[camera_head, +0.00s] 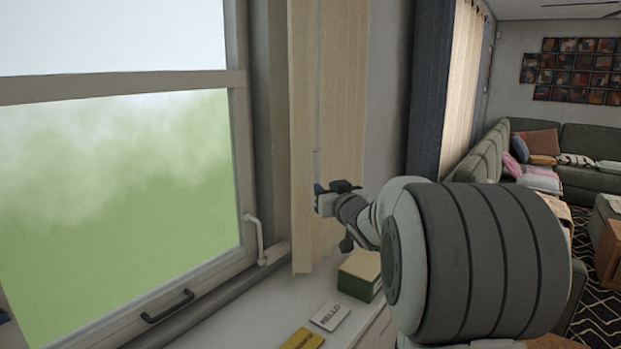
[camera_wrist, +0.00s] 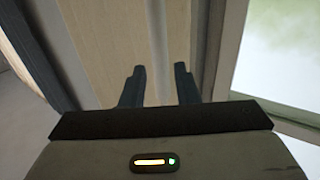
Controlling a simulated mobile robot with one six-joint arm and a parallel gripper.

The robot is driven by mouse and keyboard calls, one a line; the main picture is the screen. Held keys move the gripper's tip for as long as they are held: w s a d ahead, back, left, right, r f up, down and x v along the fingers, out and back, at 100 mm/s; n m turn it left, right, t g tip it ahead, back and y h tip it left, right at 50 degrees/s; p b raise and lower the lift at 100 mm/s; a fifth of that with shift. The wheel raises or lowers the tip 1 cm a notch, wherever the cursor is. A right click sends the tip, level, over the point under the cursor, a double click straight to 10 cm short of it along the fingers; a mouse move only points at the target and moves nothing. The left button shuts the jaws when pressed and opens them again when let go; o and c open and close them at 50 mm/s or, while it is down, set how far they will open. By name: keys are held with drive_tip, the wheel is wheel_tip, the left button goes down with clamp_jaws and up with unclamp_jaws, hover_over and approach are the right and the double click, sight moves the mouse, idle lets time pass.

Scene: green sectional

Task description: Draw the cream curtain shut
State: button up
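The cream curtain (camera_head: 302,150) hangs bunched at the right side of the window and covers none of the glass. A thin grey wand (camera_head: 317,110) hangs down its front. My gripper (camera_head: 321,194) is at the wand's lower part, close in front of the curtain. In the wrist view my gripper (camera_wrist: 159,85) has its two dark fingers apart, with the curtain (camera_wrist: 108,45) filling the view behind them. A pale vertical strip, seemingly the wand (camera_wrist: 157,40), runs between the fingers with gaps at both sides. Contact cannot be told.
The window (camera_head: 120,180) has a white handle (camera_head: 254,238) near the curtain's lower edge. On the sill (camera_head: 290,300) are a green and cream box (camera_head: 360,275), a white card (camera_head: 330,316) and a yellow card (camera_head: 302,340). A green sofa (camera_head: 485,160) stands far right.

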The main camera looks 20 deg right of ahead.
sight(319, 181)
drive_tip(key=w+p, duration=0.1)
drive_tip(key=w, duration=0.6)
drive_tip(key=shift+w, duration=0.25)
drive_tip(key=shift+c, duration=0.3)
clamp_jaws()
